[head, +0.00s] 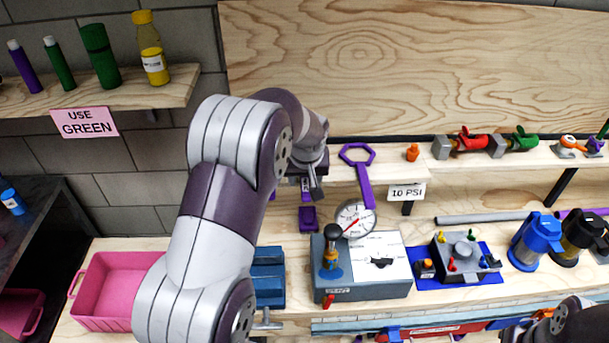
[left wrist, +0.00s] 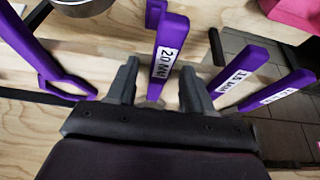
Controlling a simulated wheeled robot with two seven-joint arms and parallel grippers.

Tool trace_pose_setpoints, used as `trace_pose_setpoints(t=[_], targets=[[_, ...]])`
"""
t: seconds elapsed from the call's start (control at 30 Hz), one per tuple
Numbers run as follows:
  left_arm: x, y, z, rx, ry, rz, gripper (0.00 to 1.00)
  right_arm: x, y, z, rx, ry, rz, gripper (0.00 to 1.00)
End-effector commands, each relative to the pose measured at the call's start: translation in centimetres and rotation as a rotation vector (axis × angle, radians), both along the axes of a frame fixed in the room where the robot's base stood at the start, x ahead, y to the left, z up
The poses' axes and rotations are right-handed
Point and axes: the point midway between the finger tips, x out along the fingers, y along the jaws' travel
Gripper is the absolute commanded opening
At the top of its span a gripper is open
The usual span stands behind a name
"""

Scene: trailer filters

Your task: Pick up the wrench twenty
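The wrench labelled "20 MM" (left wrist: 168,62) is purple and shows in the left wrist view, between the two fingers of my left gripper (left wrist: 160,68). The fingers are apart, with gaps visible on both sides of the handle. In the head view my left gripper (head: 309,189) is at the shelf edge, partly hidden by its own arm. A purple wrench end (head: 307,218) hangs just below it; its upper part is hidden. My right arm shows only at the lower right of the head view, and its gripper is out of sight.
Two labelled purple wrenches (left wrist: 239,78) (left wrist: 280,93) hang to the right in the wrist view. A purple ring-ended wrench (head: 364,180) is close on the other side. A gauge (head: 355,219) stands nearby. A pink bin (head: 110,300) is at left.

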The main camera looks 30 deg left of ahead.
Motion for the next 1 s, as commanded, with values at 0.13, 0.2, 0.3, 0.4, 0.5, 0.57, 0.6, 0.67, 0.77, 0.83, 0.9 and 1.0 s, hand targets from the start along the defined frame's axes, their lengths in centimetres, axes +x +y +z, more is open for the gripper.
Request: trace_pose_setpoints(t=[0.13, 0.2, 0.3, 0.4, 0.5, 0.57, 0.6, 0.67, 0.77, 0.83, 0.9, 1.0], targets=[[0.0, 0.0, 0.0, 0.0, 0.0, 0.0, 0.01, 0.0, 0.0, 0.0, 0.0, 0.0, 0.0, 0.43], [0.0, 0.0, 0.0, 0.0, 0.0, 0.0, 0.0, 0.0, 0.0, 0.0, 0.0, 0.0, 0.0, 0.43], [0.0, 0.0, 0.1, 0.0, -0.001, 0.0, 0.0, 0.0, 0.0, 0.0, 0.0, 0.0, 0.0, 0.43], [0.0, 0.0, 0.1, 0.0, -0.001, 0.0, 0.0, 0.0, 0.0, 0.1, 0.0, 0.0, 0.0, 0.43], [0.0, 0.0, 0.5, 0.0, -0.001, 0.0, 0.0, 0.0, 0.0, 0.5, 0.0, 0.0, 0.0, 0.43], [0.0, 0.0, 0.9, 0.0, -0.002, 0.0, 0.0, 0.0, 0.0, 0.8, 0.0, -0.001, 0.0, 0.43], [0.1, 0.0, 1.0, 0.002, -0.003, 0.0, 0.0, 0.0, 0.0, 0.2, 0.0, -0.001, 0.0, 0.43], [0.1, 0.0, 1.8, 0.001, -0.004, 0.001, 0.0, 0.0, 0.0, -0.2, 0.0, 0.0, 0.0, 0.43], [0.1, 0.0, 3.7, 0.002, -0.007, 0.0, 0.0, 0.0, 0.0, -0.8, 0.0, 0.0, 0.0, 0.43], [0.6, -0.6, 4.8, 0.0, -0.004, -0.003, 0.0, 0.0, 0.0, -1.2, 0.0, 0.0, 0.0, 0.43], [1.6, -1.9, 5.7, 0.001, -0.004, -0.005, 0.0, 0.0, 0.0, -1.6, 0.0, 0.0, 0.0, 0.43], [3.1, -3.8, 7.1, 0.001, -0.004, -0.006, 0.0, 0.0, 0.0, -2.1, 0.0, 0.0, 0.0, 0.43]])
